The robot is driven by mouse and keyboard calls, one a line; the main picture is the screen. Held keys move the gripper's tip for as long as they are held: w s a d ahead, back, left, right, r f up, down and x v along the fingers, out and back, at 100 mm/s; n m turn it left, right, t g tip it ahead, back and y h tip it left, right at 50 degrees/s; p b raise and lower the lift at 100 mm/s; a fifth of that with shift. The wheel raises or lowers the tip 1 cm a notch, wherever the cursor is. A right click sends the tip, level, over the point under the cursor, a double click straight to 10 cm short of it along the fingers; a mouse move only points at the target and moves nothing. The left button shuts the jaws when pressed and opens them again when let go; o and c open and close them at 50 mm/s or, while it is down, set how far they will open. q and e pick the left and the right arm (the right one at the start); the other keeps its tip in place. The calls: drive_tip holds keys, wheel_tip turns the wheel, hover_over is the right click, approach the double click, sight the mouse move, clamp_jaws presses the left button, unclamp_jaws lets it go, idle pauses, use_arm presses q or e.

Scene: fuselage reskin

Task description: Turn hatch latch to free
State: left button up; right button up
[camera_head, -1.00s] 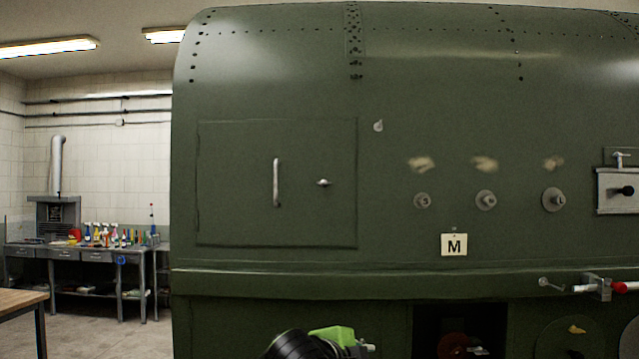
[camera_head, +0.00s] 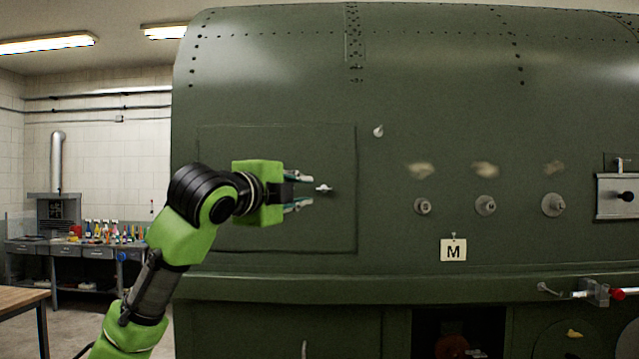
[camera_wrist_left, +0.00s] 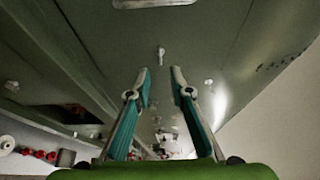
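The square hatch (camera_head: 335,235) is shut flush in the green fuselage side. Its small silver latch (camera_head: 324,189) sits near the hatch's right edge, with its lever lying about level. My left gripper (camera_head: 306,191) is in front of the hatch, fingers pointing right toward the latch, open and empty. The fingertips are very near the latch; contact cannot be told. In the left wrist view a small pale piece that looks like the latch (camera_wrist_left: 160,53) is just beyond the gap between the open fingers (camera_wrist_left: 160,74). My arm hides the hatch handle in the head view. My right gripper is not in view.
A small hook (camera_head: 378,131) is on the skin right of the hatch. Several round fittings (camera_head: 423,206) and an M tag (camera_head: 453,250) are farther right. A ledge (camera_head: 400,285) runs below. A bench with bottles (camera_head: 90,250) stands far left.

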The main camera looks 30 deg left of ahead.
sight(322, 190)
use_arm(q)
drive_tip(key=w+p, duration=0.1)
drive_tip(key=w, duration=0.1)
drive_tip(key=w+a+p, duration=0.1)
drive_tip(key=w, duration=0.2)
drive_tip(key=w+p, duration=0.1)
drive_tip(key=w, duration=0.2)
drive_tip(key=shift+a, duration=0.15)
drive_tip(key=shift+w, duration=0.2)
clamp_jaws()
